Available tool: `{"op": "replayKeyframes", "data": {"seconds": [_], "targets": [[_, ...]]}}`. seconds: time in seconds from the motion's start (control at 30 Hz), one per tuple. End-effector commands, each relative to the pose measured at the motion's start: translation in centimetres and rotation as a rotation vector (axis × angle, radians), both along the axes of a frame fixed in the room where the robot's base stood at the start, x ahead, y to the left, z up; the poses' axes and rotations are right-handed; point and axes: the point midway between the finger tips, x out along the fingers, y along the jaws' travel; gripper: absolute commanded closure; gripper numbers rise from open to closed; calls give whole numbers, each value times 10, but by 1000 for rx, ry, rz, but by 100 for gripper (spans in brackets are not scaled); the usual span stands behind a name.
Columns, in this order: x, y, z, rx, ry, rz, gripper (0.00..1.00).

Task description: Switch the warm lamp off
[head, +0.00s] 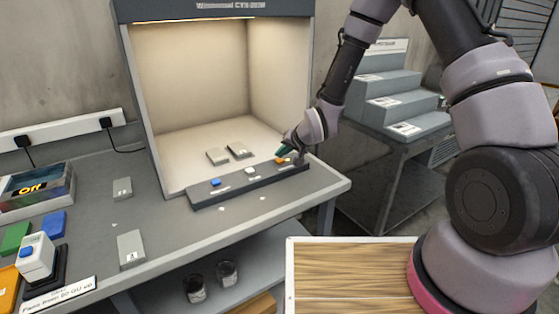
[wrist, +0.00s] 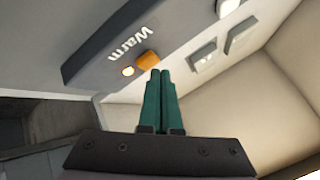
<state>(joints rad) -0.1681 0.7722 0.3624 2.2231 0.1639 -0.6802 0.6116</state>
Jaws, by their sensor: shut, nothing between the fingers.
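The orange warm lamp switch (wrist: 148,59) sits on the dark control bar beside the printed word "Warm". A small round indicator (wrist: 128,71) next to it glows. In the head view the orange switch (head: 280,160) is at the right end of the bar (head: 235,186). My gripper (wrist: 160,72) is shut and empty, its green fingertips right at the edge of the orange switch; I cannot tell whether they touch. In the head view my gripper (head: 283,151) hides part of that end. The light booth (head: 190,75) has a warm lit interior.
A blue switch (head: 215,182) and a white switch (head: 250,170) sit farther left on the bar. Two grey panels (head: 218,156) lie inside the booth. Grey sample cards (head: 131,248) lie on the table at left. A stepped stand (head: 385,95) is at right.

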Motion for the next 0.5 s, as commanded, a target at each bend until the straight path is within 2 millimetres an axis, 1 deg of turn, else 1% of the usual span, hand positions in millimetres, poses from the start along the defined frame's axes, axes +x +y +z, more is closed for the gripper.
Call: {"op": "replayKeyframes", "data": {"seconds": [0.5], "targets": [[0, 0, -5, 0, 0, 0, 100]]}}
